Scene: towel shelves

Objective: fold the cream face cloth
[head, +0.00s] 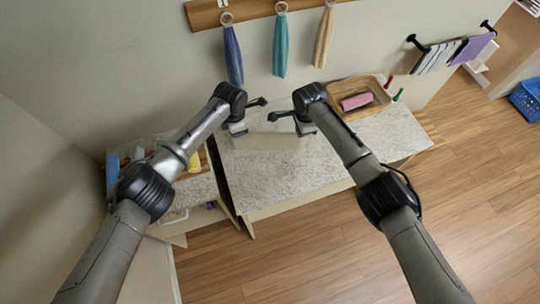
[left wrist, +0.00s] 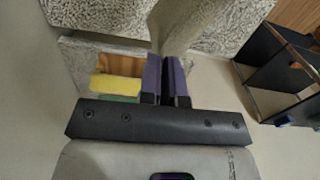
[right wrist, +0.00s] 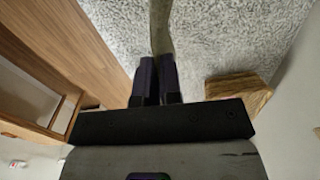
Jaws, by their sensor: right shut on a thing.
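The cream face cloth (head: 272,141) is a pale patch on the speckled counter, stretched between my two grippers in the head view. In the right wrist view the cloth (right wrist: 160,28) runs up from between the fingertips of my right gripper (right wrist: 157,62), which is shut on its edge. In the left wrist view the cloth (left wrist: 180,25) reaches the fingertips of my left gripper (left wrist: 166,60). Its fingers are close together with a narrow dark gap, and I cannot tell whether they grip the cloth. In the head view the grippers are at the cloth's left and right ends.
The counter (head: 265,185) is clear in front of the cloth. A wicker basket (head: 380,105) with a pink rolled towel (head: 357,101) stands at its back right. Blue, teal (head: 281,45) and tan towels hang on the wall behind. A lower shelf with a yellow item (head: 194,162) is at left.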

